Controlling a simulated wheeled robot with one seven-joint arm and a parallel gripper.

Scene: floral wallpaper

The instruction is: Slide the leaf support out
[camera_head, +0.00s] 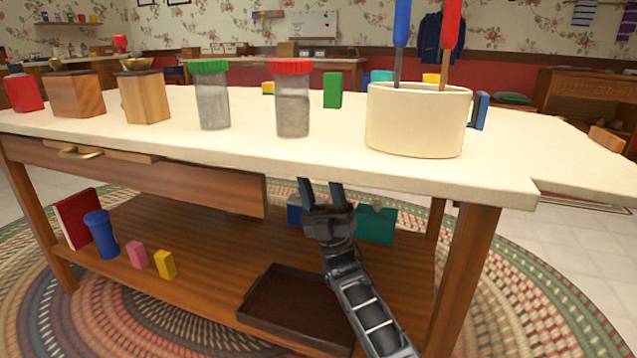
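The table (270,165) has a cream top and wooden legs. Under its front edge at left is a wooden front panel (205,187) with a brass handle (80,153). A lighter wood strip (135,157) shows just above it. I cannot tell for sure which part is the leaf support. My gripper (320,187) points upward just below the front edge of the top, right of the panel's end. Its two dark fingers are apart, with nothing seen between them; their tips are close to the edge, and contact cannot be told.
The lower shelf holds a dark tray (295,308), a blue cup (101,234) and small blocks.

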